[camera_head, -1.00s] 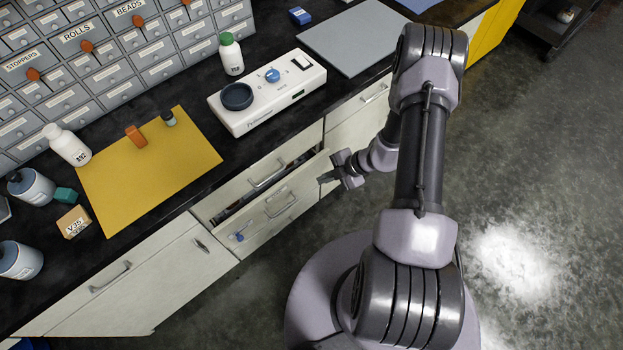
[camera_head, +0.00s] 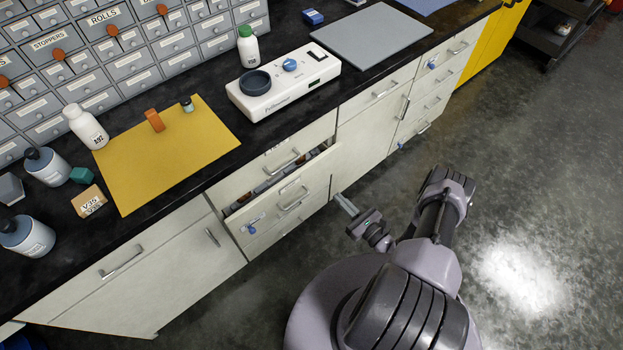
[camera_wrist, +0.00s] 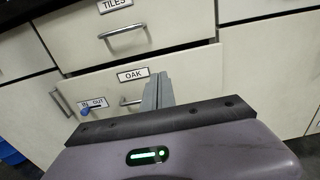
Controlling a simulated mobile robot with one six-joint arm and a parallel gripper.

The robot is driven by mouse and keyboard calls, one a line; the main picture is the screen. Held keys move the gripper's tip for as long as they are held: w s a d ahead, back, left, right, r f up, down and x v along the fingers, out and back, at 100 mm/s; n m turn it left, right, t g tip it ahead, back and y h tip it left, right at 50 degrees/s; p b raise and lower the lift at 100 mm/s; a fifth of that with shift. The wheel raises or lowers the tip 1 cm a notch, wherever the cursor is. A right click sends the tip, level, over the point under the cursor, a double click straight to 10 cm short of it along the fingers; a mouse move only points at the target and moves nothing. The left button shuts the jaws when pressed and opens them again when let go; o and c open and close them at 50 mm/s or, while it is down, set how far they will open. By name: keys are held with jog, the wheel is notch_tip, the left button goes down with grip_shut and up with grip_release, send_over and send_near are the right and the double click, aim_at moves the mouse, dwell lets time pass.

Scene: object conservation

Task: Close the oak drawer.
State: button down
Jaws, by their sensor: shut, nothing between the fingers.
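The oak drawer (camera_head: 272,213) is the cream drawer below the bench top, pulled partly out, with its contents showing along the gap. In the wrist view its front (camera_wrist: 190,75) carries an OAK label, a metal handle and a blue key beside an IN/OUT label. My gripper (camera_head: 341,199) is shut and empty. In the head view it is low, off the right end of the drawer front. In the wrist view the fingers (camera_wrist: 157,90) overlap the front just right of the handle, hiding part of it; whether they touch cannot be told.
The TILES drawer (camera_wrist: 150,40) sits shut directly above. Cabinet doors (camera_head: 190,250) flank the drawers on the left, and more drawers (camera_head: 425,100) are at the right. The black bench top (camera_head: 165,225) holds bottles, a yellow mat and a white instrument.

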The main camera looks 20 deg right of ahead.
aim_at(308, 168)
jog(key=b+x, duration=0.4)
jog(key=x, duration=0.8)
jog(key=shift+w+a+f, duration=0.1)
jog(key=shift+w, duration=0.3)
jog(key=shift+w+a, duration=0.15)
jog(key=shift+w, duration=0.25)
